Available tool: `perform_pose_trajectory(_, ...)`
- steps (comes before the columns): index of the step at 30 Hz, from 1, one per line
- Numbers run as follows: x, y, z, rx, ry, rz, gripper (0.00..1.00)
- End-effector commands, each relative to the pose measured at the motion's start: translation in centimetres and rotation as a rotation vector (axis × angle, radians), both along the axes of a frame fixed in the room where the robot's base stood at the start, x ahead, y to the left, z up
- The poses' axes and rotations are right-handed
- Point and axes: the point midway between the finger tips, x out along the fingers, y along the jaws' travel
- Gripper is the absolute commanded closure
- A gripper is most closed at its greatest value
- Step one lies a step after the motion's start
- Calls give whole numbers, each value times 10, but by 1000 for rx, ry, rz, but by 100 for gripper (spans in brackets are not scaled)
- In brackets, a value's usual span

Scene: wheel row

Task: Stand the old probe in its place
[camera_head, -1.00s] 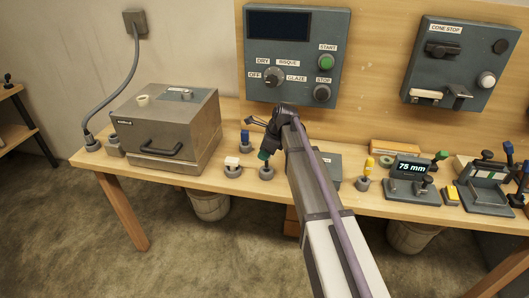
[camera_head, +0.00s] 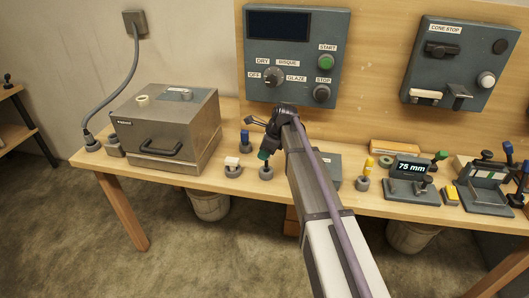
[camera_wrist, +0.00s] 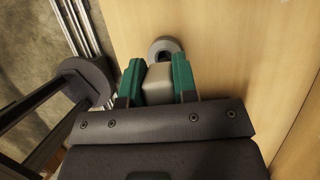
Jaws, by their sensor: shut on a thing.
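My gripper (camera_head: 264,155) points down over a grey round holder (camera_head: 266,173) near the front of the bench. In the wrist view its green fingers (camera_wrist: 157,82) are shut on a pale grey block, which I take to be the old probe's grip (camera_wrist: 158,84). The holder's ring (camera_wrist: 166,46) with a dark hole shows just beyond the block. A thin dark piece shows between gripper and holder in the head view. I cannot tell whether the probe's lower end is inside the hole.
A white-topped piece (camera_head: 232,162) stands in a holder left of my gripper, and a blue-topped one (camera_head: 245,137) behind it. A metal kiln (camera_head: 168,128) is farther left. A yellow-topped piece (camera_head: 369,165) and a 75 mm gauge (camera_head: 411,167) stand to the right.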

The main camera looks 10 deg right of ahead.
Motion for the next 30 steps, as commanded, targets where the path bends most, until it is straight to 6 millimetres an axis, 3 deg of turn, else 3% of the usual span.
perform_pose_trajectory(30, 0, 0, -18, 0, 0, 0, 100)
